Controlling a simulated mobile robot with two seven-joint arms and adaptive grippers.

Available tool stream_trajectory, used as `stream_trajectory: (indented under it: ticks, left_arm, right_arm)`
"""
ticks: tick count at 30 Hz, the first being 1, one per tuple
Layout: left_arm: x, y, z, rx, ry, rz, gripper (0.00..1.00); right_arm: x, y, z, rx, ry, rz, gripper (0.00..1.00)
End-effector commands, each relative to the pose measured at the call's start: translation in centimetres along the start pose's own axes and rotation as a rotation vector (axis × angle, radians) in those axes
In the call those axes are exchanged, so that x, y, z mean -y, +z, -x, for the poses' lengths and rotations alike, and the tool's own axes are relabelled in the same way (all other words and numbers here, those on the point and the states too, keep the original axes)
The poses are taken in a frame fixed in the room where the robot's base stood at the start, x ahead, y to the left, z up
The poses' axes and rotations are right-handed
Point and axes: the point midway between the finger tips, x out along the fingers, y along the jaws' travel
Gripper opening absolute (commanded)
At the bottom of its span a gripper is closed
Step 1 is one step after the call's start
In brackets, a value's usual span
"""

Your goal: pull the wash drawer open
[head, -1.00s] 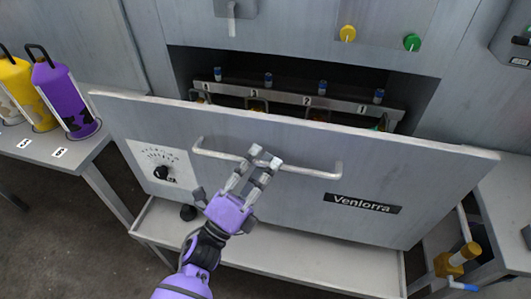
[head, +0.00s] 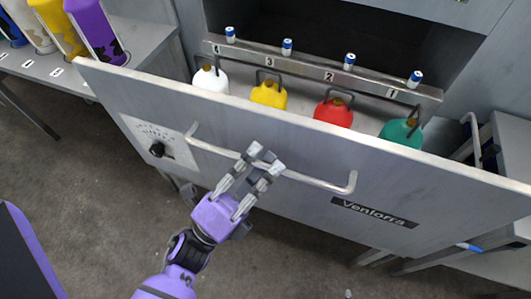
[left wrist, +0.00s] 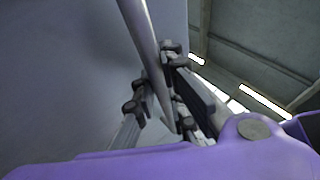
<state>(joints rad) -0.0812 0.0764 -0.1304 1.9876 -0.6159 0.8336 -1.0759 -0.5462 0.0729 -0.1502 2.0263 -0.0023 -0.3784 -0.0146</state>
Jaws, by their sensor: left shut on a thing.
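The wash drawer (head: 270,150) is a grey metal front with a dial at its left and a "Venlorra" label at its right. It stands well out from the machine. Its long bar handle (head: 318,182) runs across the front. My left gripper (head: 264,160) is shut on the handle, left of its right end. The left wrist view also shows the handle (left wrist: 143,35) between the fingers (left wrist: 160,90). My right gripper is not in view.
A numbered rail (head: 310,72) with blue-and-white pegs lies behind the cylinders. A side table (head: 143,40) at the upper left holds several cylinders. Another grey table stands at the right. The floor (head: 80,180) before the drawer is clear.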

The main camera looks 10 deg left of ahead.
Motion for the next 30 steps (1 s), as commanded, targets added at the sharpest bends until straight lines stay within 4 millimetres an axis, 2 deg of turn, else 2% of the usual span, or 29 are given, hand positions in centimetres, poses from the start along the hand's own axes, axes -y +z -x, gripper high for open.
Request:
stream_trajectory:
  ticks: [9,10,14,24,26,30]
  left_arm:
    - [-0.2,0.0,0.2,0.001,0.007,-0.004,0.00]
    - [-0.2,0.0,0.2,0.001,0.007,-0.004,0.14]
    - [-0.1,0.0,0.1,0.001,0.005,-0.003,0.31]
    - [-0.1,0.0,0.2,0.001,0.003,-0.001,0.31]
    - [-0.1,0.0,0.7,0.001,0.004,0.000,0.31]
    - [-0.1,0.0,2.8,0.001,0.007,0.001,0.31]
  right_arm:
    - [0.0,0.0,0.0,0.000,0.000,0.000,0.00]
    - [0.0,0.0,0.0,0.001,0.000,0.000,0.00]
    - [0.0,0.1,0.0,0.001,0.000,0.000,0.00]
    - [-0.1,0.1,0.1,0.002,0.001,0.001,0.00]
    - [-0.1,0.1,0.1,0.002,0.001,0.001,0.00]
    - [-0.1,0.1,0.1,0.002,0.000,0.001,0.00]
